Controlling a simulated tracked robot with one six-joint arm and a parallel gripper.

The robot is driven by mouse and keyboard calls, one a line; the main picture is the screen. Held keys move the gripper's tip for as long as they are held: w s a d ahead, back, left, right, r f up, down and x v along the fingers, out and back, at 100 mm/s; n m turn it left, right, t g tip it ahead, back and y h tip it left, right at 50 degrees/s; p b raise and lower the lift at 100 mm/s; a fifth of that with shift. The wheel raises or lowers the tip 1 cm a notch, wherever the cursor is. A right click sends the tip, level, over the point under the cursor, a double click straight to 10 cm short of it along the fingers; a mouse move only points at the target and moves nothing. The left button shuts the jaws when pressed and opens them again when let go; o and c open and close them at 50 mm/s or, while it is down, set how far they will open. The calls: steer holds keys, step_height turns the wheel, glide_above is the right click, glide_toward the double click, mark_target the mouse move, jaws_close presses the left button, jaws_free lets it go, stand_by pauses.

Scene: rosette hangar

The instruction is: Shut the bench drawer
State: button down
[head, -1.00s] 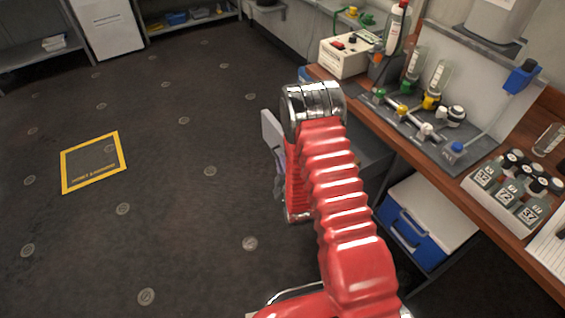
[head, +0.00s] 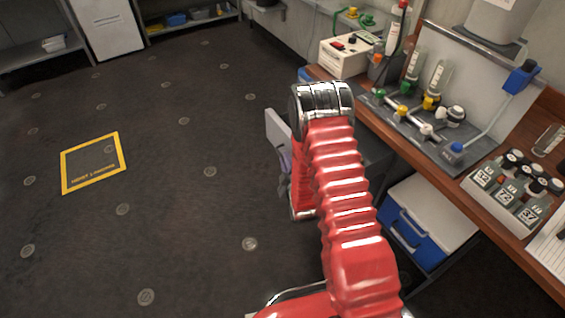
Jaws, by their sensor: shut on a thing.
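A blue and white cooler box (head: 428,222) stands under the bench (head: 400,142). The benchtop carries a valve board (head: 420,125), a bottle rack (head: 500,205) and a white instrument box (head: 345,58). The floor on the left is open, with a yellow-framed marking (head: 93,162).

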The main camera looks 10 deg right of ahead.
steer(key=w+d, duration=0.3)
steer(key=d, duration=0.6)
steer(key=w+d, duration=0.3)
steer(key=d, duration=0.7)
steer(key=w+d, duration=0.3)
steer(key=d, duration=0.6)
steer(key=shift+d+f, duration=0.2)
steer(key=shift+d, duration=0.2)
steer(key=shift+w+d, duration=0.1)
steer(key=shift+d, duration=0.1)
steer(key=shift+d+r, duration=0.1)
steer(key=c, duration=2.1)
jaws_free()
steer(key=shift+r, duration=0.1)
steer(key=shift+s+r, duration=0.1)
steer(key=shift+s, duration=0.3)
steer(key=v, duration=1.2)
steer(key=shift+s, duration=0.45)
